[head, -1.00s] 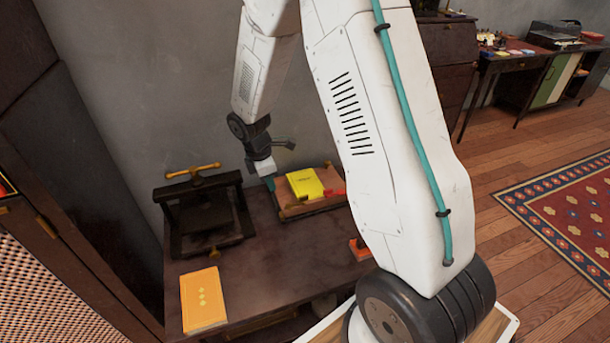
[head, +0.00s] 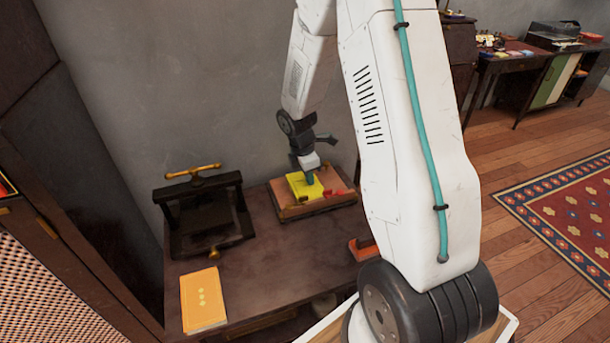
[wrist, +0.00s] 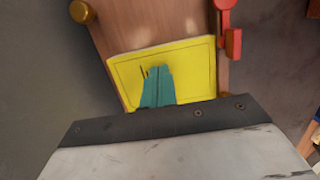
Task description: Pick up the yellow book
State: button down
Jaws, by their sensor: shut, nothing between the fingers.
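The yellow book (head: 296,188) lies on a wooden stand (head: 331,202) at the back of the dark table. It also shows in the wrist view (wrist: 195,62), lying across the wooden board (wrist: 150,25). My gripper (head: 311,179) is over the book, pointing down at it. In the wrist view my teal fingers (wrist: 155,72) are together, with nothing between them, in front of the book's cover. I cannot tell whether the tips touch the cover. The fingers and wrist hide part of the book.
A dark press with a brass handle (head: 193,171) stands left of the stand. An orange book (head: 203,298) lies at the table's front left. A small orange-red object (head: 361,250) sits near my arm. The table's middle is clear. A red part (wrist: 232,42) edges the board.

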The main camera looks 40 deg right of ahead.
jog(key=shift+s+a+f, duration=0.1)
jog(key=shift+s+f, duration=0.05)
jog(key=shift+f, duration=0.15)
